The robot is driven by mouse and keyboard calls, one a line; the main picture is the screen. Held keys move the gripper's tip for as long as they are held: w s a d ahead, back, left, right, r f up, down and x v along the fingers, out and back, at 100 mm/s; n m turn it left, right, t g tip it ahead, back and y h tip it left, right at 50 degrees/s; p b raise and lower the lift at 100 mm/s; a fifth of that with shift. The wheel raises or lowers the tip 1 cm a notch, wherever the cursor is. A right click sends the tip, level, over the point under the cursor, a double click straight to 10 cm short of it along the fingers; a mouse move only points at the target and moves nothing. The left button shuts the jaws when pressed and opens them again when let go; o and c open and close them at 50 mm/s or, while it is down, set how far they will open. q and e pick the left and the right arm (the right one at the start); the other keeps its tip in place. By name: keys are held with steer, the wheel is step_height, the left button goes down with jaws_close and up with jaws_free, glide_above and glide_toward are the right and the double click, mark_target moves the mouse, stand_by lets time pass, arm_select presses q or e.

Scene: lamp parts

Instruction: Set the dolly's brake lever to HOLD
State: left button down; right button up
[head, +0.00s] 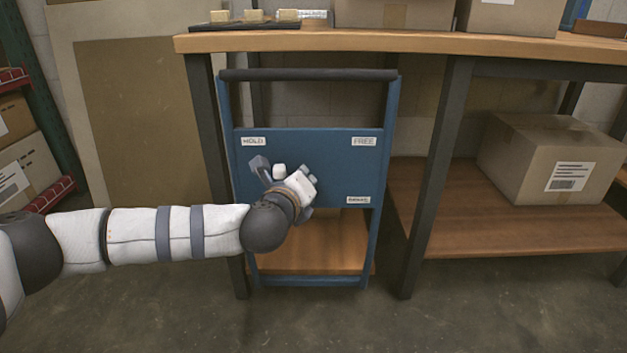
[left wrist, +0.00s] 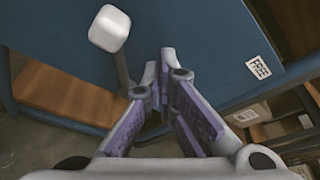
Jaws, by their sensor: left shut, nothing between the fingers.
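The dolly (head: 310,140) is a blue upright frame with a panel, standing in front of the bench. The panel has a HOLD label (head: 254,141) at upper left, a FREE label (head: 364,141) at upper right and a BRAKE label (head: 358,200) below. The brake lever's white knob (head: 279,170) shows beside my left gripper (head: 294,188), nearer HOLD than FREE. In the left wrist view the knob (left wrist: 110,27) sits on a grey rod, left of my shut, empty fingers (left wrist: 160,85). The lever's base is hidden. The FREE label (left wrist: 258,66) is at right there. My right gripper is out of view.
The wooden bench (head: 420,43) runs above and behind the dolly, with dark legs on both sides. A cardboard box (head: 550,160) stands on the lower shelf (head: 500,225) at right. A shelf rack (head: 40,190) stands at left. The floor in front is clear.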

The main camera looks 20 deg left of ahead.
arm_select(q)
steer(key=shift+s+a+f, duration=0.15)
steer(key=shift+a+f, duration=0.05)
steer(key=shift+a, duration=0.3)
steer(key=shift+s+a+f, duration=0.15)
steer(key=shift+a, duration=0.3)
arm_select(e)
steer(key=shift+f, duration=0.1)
arm_select(q)
steer(key=shift+a, duration=0.1)
